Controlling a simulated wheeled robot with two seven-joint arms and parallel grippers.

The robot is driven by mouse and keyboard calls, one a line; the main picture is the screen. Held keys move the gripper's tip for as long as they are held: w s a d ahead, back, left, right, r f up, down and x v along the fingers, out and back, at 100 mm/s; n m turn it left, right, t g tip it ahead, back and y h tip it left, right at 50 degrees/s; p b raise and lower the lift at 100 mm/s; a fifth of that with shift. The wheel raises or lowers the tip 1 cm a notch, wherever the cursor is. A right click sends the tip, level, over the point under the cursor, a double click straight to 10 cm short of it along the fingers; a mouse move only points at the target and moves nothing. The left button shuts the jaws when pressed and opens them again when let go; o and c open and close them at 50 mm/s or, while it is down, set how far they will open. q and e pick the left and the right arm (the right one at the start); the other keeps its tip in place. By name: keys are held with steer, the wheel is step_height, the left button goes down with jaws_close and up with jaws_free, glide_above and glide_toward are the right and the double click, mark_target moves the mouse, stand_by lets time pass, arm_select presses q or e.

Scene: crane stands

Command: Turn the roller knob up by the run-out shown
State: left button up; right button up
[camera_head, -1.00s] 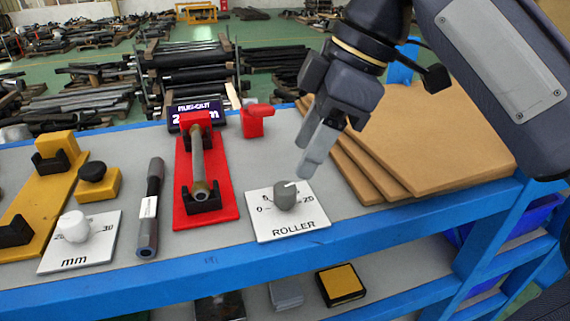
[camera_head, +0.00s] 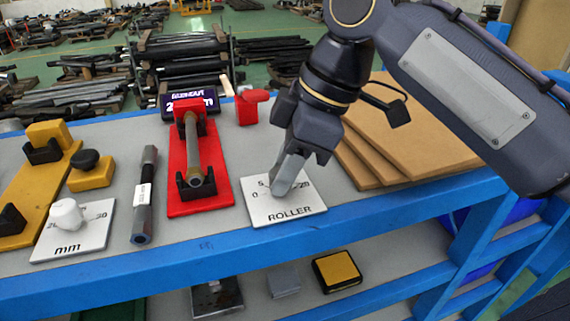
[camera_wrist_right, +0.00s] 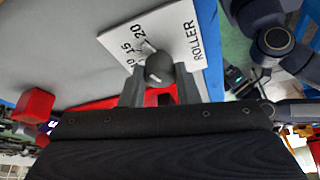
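The white ROLLER plate (camera_head: 308,203) lies near the table's front edge, with a dial scale printed on it. My right gripper (camera_head: 283,180) points down over its dial and mostly hides the knob in the head view. The dark run-out display (camera_head: 178,103) stands behind the red stand (camera_head: 212,195). Its reading starts with a 2; the rest is partly covered by the stand and blurred. My left gripper is not in view.
A shaft (camera_head: 193,150) rests in the red stand. Left of it are a dark rod (camera_head: 144,195), a white mm knob plate (camera_head: 92,235), a yellow block (camera_head: 90,176) and a yellow stand (camera_head: 35,190). Brown boards (camera_head: 420,150) lie at right. A red part (camera_head: 247,110) stands behind.

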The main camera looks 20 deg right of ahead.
steer(key=c, duration=0.3)
steer(key=shift+m, duration=0.8)
steer(key=o, duration=1)
steer(key=shift+c, duration=0.2)
steer(key=v, duration=0.7)
steer(key=shift+s+r+p, duration=0.25)
steer(key=shift+r+p, duration=0.15)
steer(key=shift+p, duration=0.05)
